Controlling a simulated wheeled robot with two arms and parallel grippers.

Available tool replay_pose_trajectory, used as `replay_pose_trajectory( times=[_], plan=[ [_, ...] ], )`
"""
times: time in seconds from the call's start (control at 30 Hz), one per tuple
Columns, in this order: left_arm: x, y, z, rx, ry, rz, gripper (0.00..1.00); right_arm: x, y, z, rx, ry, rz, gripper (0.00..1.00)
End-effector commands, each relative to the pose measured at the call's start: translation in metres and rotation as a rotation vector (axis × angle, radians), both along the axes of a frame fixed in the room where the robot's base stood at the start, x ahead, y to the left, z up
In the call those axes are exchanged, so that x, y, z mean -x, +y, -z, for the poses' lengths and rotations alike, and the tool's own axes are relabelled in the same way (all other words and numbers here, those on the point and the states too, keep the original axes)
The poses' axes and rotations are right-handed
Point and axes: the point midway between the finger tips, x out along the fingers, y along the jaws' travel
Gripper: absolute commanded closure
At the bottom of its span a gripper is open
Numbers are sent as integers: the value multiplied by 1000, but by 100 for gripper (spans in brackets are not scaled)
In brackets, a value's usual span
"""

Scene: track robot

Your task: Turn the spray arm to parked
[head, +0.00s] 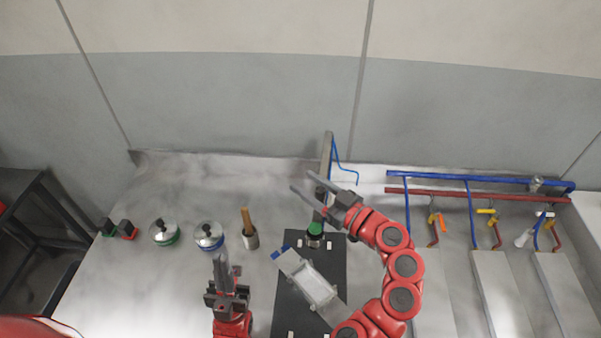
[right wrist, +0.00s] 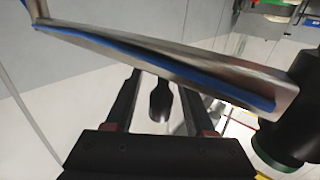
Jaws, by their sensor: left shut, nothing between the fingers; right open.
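The spray arm is a grey metal bar with a blue line along it. In the head view the spray arm (head: 327,153) rises behind my right gripper (head: 302,182). Its lower end is partly hidden by the gripper. A dark post with a green ring (head: 315,230) stands below it. In the right wrist view the spray arm (right wrist: 180,66) crosses slantwise past the fingertips and meets the dark post (right wrist: 297,132) at the right. My right gripper is open beside the bar; I cannot tell whether it touches. My left gripper (head: 222,262) is shut and empty, left of the black mat (head: 280,310).
A pale tray-like part (head: 315,285) with a blue end lies on the mat. Two lidded pots (head: 164,233) and a cup with a wooden handle (head: 250,240) stand to the left. Blue and red pipes (head: 480,195) with valves run along the right. The left back counter is clear.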

Motion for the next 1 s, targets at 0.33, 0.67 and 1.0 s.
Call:
replay_pose_trajectory(
  times=[0.33,0.67,1.0],
  plan=[
    [0,0,0,0,0,0,100,0,0,0,0,0,0,62],
    [0,0,0,0,0,0,100,0,0,0,-1,1,0,100],
    [0,0,0,0,0,0,100,0,0,0,-1,1,-1,100]
  ],
)
